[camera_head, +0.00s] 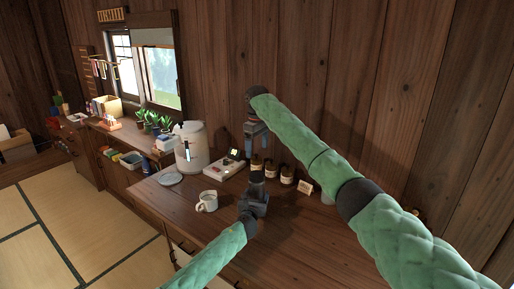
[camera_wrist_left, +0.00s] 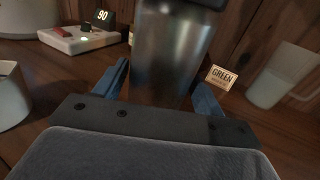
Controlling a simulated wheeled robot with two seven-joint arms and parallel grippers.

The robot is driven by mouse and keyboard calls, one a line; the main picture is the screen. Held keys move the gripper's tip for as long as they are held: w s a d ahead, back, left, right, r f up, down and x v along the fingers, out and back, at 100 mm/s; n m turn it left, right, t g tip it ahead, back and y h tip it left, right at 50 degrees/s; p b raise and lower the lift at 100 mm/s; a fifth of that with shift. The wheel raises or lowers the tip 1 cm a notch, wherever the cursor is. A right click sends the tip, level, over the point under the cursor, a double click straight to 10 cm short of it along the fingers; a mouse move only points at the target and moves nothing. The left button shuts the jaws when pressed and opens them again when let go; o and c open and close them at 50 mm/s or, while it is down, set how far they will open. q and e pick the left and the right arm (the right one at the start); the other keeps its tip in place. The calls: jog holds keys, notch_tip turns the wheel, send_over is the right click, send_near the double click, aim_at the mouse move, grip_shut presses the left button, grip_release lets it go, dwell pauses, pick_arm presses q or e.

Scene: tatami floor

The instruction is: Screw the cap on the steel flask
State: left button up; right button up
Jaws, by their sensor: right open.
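The steel flask (camera_wrist_left: 172,60) stands upright between the two blue fingers of my left gripper (camera_wrist_left: 160,84) in the left wrist view. My right gripper (camera_head: 255,133) is open above the flask, pointing down. I cannot make out the cap apart from the dark parts there.
A white mug (camera_head: 207,201) stands left of my left gripper on the wooden desk (camera_head: 300,235). Behind are a white kettle-like pot (camera_head: 191,146), a device with a "90" display (camera_wrist_left: 90,35) and several brown jars (camera_head: 287,174). A "GREEN" card (camera_wrist_left: 220,77) and a clear jug (camera_wrist_left: 280,75) are at right.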

pick_arm(q)
jog(key=shift+o, duration=0.5)
jog(key=shift+s+a, duration=0.1)
jog(key=shift+s, duration=0.15)
jog(key=s, duration=0.2)
jog(key=s+a+b, duration=0.1)
jog(key=s, duration=0.4)
jog(key=shift+a, duration=0.15)
